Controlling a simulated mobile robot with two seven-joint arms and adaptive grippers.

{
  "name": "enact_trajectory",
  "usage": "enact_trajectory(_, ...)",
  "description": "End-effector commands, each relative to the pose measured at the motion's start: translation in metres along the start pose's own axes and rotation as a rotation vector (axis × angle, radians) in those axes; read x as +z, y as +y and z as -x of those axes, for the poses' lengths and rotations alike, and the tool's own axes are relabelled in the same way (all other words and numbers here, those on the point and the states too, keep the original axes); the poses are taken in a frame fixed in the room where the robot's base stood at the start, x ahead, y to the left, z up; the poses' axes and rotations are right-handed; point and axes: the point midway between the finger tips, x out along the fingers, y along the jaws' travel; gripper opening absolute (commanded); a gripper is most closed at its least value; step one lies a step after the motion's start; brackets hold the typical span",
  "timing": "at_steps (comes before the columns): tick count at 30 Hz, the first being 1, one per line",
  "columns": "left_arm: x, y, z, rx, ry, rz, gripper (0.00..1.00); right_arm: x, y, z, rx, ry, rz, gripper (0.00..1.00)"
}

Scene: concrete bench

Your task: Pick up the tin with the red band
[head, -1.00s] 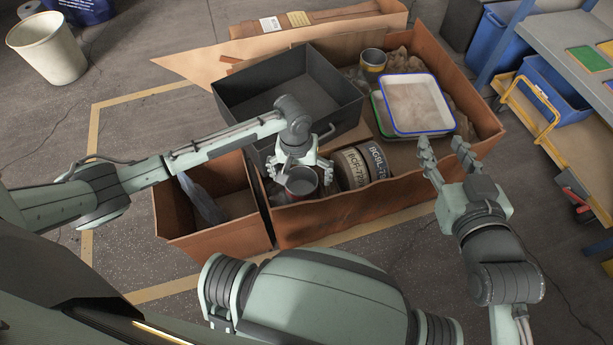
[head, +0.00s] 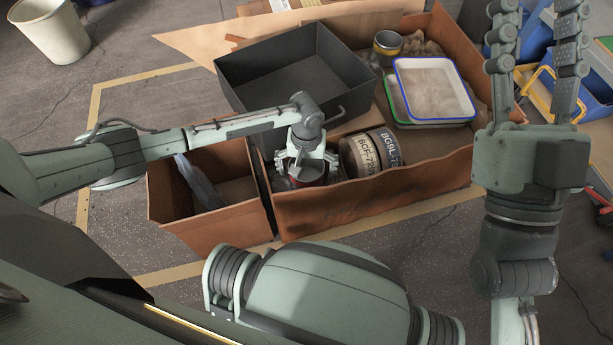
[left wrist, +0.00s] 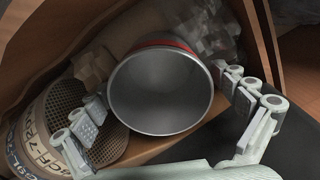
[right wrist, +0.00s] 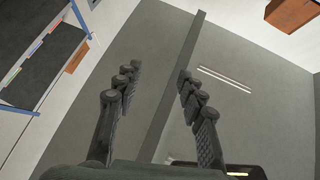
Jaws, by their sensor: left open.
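The tin with the red band (head: 310,174) is an open, empty-looking metal can at the near left end of the large cardboard box. In the left wrist view the tin (left wrist: 162,92) shows its grey inside, with a strip of red along its upper edge. My left gripper (head: 306,160) is open over the tin, with fingers on either side of its rim in the left wrist view (left wrist: 160,90). I cannot tell whether they touch it. My right gripper (head: 538,22) is open and empty, raised at the right; its spread fingers show in the right wrist view (right wrist: 158,82).
Printed filter canisters (head: 364,153) lie right of the tin. A dark grey bin (head: 262,100) stands close behind the left gripper. A blue-rimmed white tray (head: 435,88) and a yellow-banded tin (head: 387,44) are farther back. The large box's front wall (head: 375,203) is close by.

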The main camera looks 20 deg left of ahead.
Motion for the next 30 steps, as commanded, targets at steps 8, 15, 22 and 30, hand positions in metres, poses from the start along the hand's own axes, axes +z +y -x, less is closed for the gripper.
enact_trajectory(8,0.0004,-0.0002,-0.0145,0.000,0.000,0.000,0.97,-0.0124,0.0017,0.0015,0.001,0.083,0.005,0.40)
enact_trajectory(15,0.0004,-0.0004,-0.0143,0.000,-0.001,0.000,0.81,-0.0119,0.0017,0.0015,0.001,0.080,0.005,0.40)
enact_trajectory(22,0.0004,-0.0005,-0.0142,0.000,-0.001,0.000,0.53,-0.0117,0.0017,0.0016,0.001,0.079,0.005,0.40)
enact_trajectory(30,0.0003,-0.0005,-0.0141,0.000,0.000,0.000,0.41,-0.0116,0.0018,0.0016,0.001,0.078,0.005,0.40)
